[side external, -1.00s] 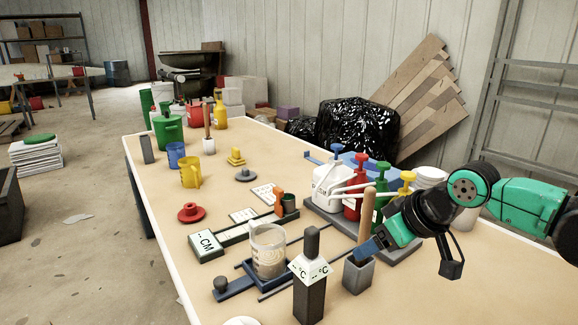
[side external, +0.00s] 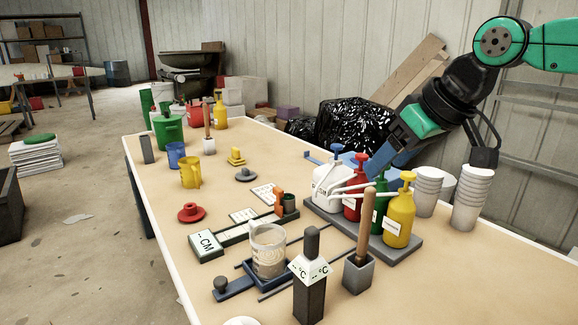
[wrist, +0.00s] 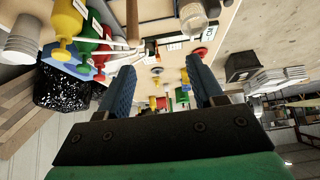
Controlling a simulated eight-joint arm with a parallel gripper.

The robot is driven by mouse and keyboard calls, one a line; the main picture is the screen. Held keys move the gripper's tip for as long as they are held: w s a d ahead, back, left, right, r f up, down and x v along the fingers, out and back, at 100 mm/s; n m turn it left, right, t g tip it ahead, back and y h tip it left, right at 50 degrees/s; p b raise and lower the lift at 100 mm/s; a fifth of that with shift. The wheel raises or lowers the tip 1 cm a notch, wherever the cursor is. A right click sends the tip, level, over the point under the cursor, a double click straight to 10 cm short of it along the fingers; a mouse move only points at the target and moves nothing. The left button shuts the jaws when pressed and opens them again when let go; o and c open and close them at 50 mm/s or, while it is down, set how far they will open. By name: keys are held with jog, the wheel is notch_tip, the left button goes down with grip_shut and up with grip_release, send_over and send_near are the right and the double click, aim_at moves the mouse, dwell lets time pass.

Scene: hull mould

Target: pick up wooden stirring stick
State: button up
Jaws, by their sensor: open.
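The wooden stirring stick (side external: 367,218) stands upright, slightly tilted, in a small grey square holder (side external: 358,274) near the front right of the table. In the wrist view, a tan stick (wrist: 132,20) shows at the top edge, beyond the fingertips. My gripper (side external: 374,172) is up behind the pump bottles in the side view, apart from the stick. Its blue fingers are spread with nothing between them in the wrist view (wrist: 161,76). The stick's lower end is hidden inside the holder.
White, red, green and yellow pump bottles (side external: 399,222) stand on a grey tray just behind the stick. A black-and-white thermometer block (side external: 310,290) and a clear jar (side external: 268,250) stand to its left. Stacked cups (side external: 471,198) are at the right. Open table lies front right.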

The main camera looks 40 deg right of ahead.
aim_at(371, 187)
jog(key=w+d+g, duration=0.1)
jog(key=g, duration=0.1)
jog(key=w+d+g, duration=0.1)
jog(key=w+g, duration=0.1)
jog(key=w+d+g, duration=0.1)
jog(key=w+g, duration=0.1)
jog(key=shift+w+d+f, duration=0.1)
jog(key=shift+w+d, duration=0.15)
jog(key=shift+d, duration=0.1)
jog(key=shift+w+d+f+g, duration=0.15)
jog(key=shift+f+g, duration=0.1)
jog(key=shift+g, duration=0.15)
jog(key=shift+f, duration=5.15)
grip_shut()
